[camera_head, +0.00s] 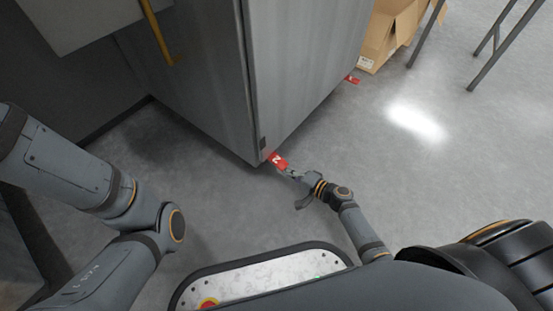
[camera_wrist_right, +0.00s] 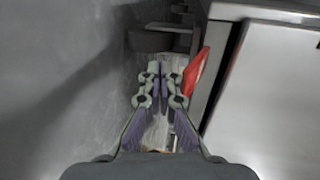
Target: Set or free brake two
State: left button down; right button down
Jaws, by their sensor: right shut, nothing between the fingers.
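The red brake pedal marked 2 (camera_head: 277,160) sticks out at the bottom corner of the grey cabinet (camera_head: 300,75). My right gripper (camera_head: 290,173) is low by the floor, right at the pedal's outer end. In the right wrist view the shut, empty fingers (camera_wrist_right: 160,75) are just left of the red pedal (camera_wrist_right: 197,70); I cannot tell whether they touch it. A second red pedal (camera_head: 352,79) shows farther back along the cabinet's bottom edge. My left arm is at the left, with its gripper out of view.
A cardboard box (camera_head: 388,35) stands on the floor behind the cabinet, near grey metal table legs (camera_head: 490,45). A yellow handle (camera_head: 158,32) is at upper left. The grey floor (camera_head: 440,170) to the right is clear.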

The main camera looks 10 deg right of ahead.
jog(key=shift+r, duration=0.1)
jog(key=shift+r+p, duration=1.1)
jog(key=shift+r, duration=0.1)
jog(key=f+b+v, duration=0.2)
jog(key=v, duration=0.6)
jog(key=shift+s+d, duration=0.35)
jog(key=shift+s, duration=0.15)
jog(key=shift+f, duration=0.15)
